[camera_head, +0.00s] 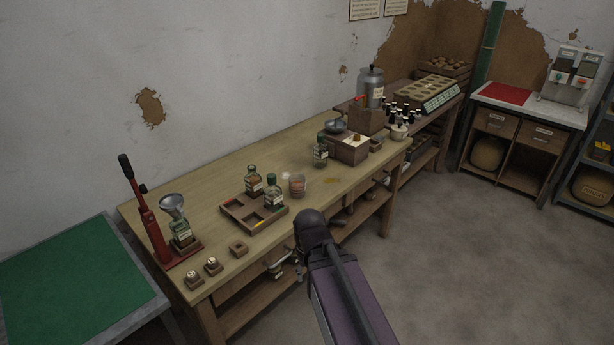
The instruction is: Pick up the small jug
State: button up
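A small cream-coloured pot (398,132) with a darker top stands near the right end of the long wooden bench, beside several dark-capped bottles. It may be the small jug, but at this size I cannot make out a handle or spout. My arm (340,290) rises from the bottom of the view, and its dark rounded joint is in front of the bench's front edge. I cannot make out my gripper; the part of the arm beyond the joint is hidden or too unclear to tell. The pot stands well apart from the visible arm, farther back and to the right.
A green-topped table (70,270) is at left. Open floor (450,260) lies at right.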

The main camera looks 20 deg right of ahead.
aim_at(299, 185)
jog(key=z, duration=0.4)
jog(key=i, duration=0.95)
jog(key=z, duration=0.3)
